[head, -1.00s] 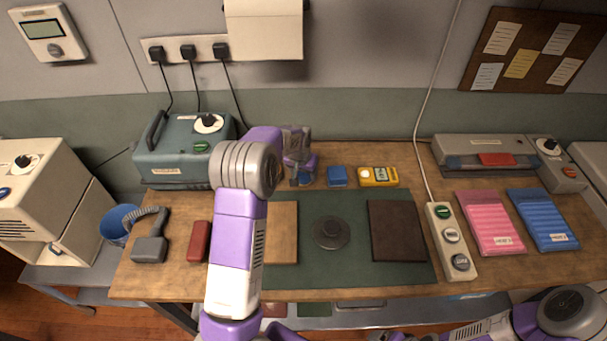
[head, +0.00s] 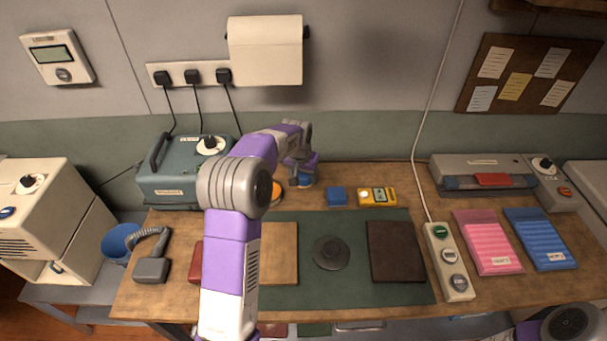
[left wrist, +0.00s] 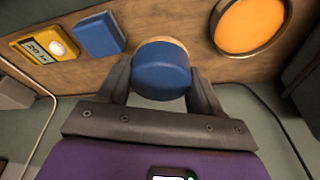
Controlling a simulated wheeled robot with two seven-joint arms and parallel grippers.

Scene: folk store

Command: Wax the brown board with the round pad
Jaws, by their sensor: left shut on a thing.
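My left gripper (head: 301,172) is shut on the round pad (left wrist: 162,72), a blue cylinder with a tan edge. It holds the pad at the back of the table, behind the mat. I cannot tell whether the pad touches the table. A round container of orange wax (head: 277,194) is beside the gripper, partly hidden by my arm; it also shows in the left wrist view (left wrist: 250,22). A dark brown board (head: 395,250) lies on the right of the green mat (head: 352,291). A lighter tan board (head: 281,254) lies on its left, partly behind my arm. My right gripper is out of view.
A grey round disc (head: 331,252) sits between the boards. A blue block (head: 337,196) and a yellow meter (head: 377,197) stand behind the mat. A button strip (head: 449,262) and pink (head: 488,242) and blue packs (head: 540,239) lie to the right. A teal machine (head: 180,178) stands back left.

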